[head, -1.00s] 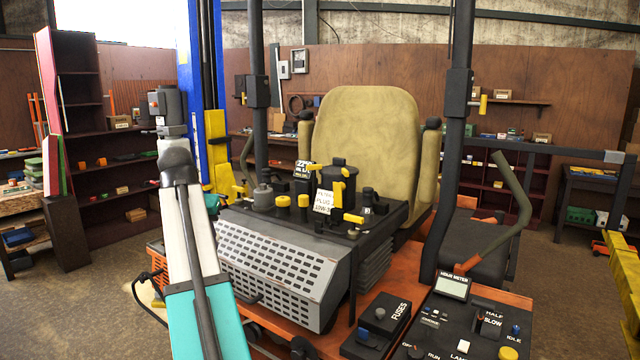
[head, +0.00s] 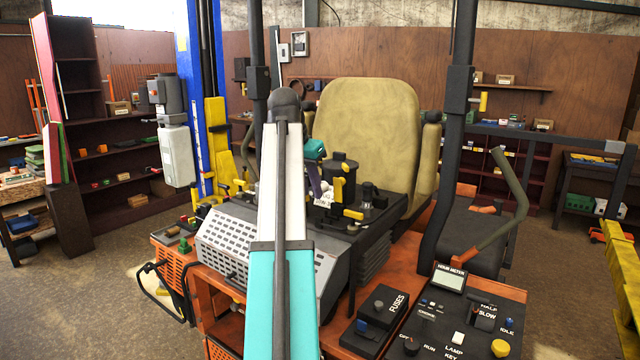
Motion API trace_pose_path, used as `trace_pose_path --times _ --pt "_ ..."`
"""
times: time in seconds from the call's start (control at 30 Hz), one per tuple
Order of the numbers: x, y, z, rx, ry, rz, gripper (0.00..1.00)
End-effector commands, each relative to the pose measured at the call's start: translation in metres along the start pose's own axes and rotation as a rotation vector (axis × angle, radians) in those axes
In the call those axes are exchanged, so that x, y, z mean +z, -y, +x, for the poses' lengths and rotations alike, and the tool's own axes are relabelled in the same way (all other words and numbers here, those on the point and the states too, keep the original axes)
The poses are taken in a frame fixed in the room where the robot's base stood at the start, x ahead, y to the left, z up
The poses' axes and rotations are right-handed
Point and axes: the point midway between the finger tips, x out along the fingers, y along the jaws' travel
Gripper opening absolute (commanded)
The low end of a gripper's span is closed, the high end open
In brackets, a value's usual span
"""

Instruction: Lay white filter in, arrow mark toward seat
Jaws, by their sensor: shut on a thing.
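My gripper (head: 322,189) is over the machine's dark top deck (head: 285,218), left of the black round canister (head: 339,166). My teal wrist shows just above it, and my upper arm link hides much of the deck to the left. My gripper is shut on a small white thing, which appears to be the white filter (head: 324,197). The filter is small and partly covered by the fingers, so its arrow mark cannot be made out. Yellow clips (head: 352,213) stand near it on the deck. The tan operator's seat (head: 367,135) is behind the canister.
A dark upright post (head: 462,110) and a bent lever (head: 508,190) stand to the right. The control panel (head: 445,325) and black fuse box (head: 384,312) are in front right. A grey perforated cover (head: 226,240) slopes at the deck's front. A blue lift column (head: 190,60) stands left.

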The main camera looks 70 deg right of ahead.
Motion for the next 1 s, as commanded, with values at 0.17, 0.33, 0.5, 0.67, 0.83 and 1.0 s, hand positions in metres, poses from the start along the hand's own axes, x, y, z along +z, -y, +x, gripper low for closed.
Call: trace_pose_path --times 0.17,0.33,0.5,0.67,0.83,1.0 --pt "-0.017 -0.017 0.004 0.005 0.0 0.014 0.04" --pt "-0.016 -0.017 0.004 0.004 0.0 0.011 0.04" --pt "-0.014 -0.015 0.003 0.003 0.0 0.008 0.04" --pt "-0.013 -0.014 0.003 0.002 0.0 0.007 0.04" --pt "-0.012 -0.014 0.005 0.002 0.0 0.006 0.04" --pt "-0.009 -0.014 0.011 0.002 0.001 0.006 0.04"
